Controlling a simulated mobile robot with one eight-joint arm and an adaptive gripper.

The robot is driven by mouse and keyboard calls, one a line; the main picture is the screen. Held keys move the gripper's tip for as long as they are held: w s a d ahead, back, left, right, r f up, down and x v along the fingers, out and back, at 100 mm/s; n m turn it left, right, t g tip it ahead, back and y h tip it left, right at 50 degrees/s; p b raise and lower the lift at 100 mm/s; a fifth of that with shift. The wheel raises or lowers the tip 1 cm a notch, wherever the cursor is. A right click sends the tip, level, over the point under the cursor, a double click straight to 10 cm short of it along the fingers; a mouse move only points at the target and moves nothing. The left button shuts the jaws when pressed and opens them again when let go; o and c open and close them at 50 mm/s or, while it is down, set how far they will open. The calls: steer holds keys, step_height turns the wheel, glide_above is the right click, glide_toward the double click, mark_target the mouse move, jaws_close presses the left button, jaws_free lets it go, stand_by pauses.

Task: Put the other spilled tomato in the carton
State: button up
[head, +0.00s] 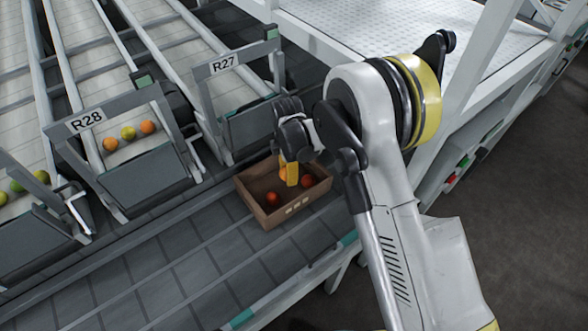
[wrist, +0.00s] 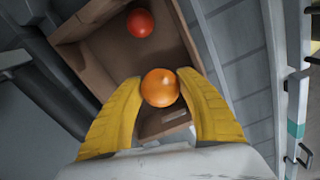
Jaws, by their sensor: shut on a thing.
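My gripper (head: 288,174) is over the carton (head: 315,196), its yellow fingers pointing down. In the wrist view the fingers are shut on an orange tomato (wrist: 160,87), one finger on each side. In the head view the fingers mostly hide this tomato. The brown open carton stands on the dark conveyor, and its inside also shows in the wrist view (wrist: 97,52). A red tomato (head: 272,198) lies inside towards the left and another red tomato (head: 308,181) towards the right. The wrist view shows one red tomato (wrist: 140,22) in it. I cannot tell whether the held tomato touches the carton.
Chute R27 (head: 230,62) stands close behind the carton. Chute R28 (head: 86,120), to the left, holds several orange and green tomatoes (head: 128,134). The belt (head: 150,270) left of the carton is clear. A white frame (head: 470,150) stands at right.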

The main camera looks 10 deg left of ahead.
steer(key=b, duration=0.3)
glide_above(289, 195)
step_height(289, 195, down, 5)
steer(key=shift+s+f, duration=0.1)
steer(key=shift+f+p, duration=0.3)
steer(key=shift+f, duration=2.2)
steer(key=shift+f, duration=0.6)
steer(key=o, duration=0.9)
steer(key=c, duration=0.3)
steer(key=shift+r, duration=0.1)
steer(key=shift+r+p, duration=1.5)
steer(key=shift+r, duration=1.95)
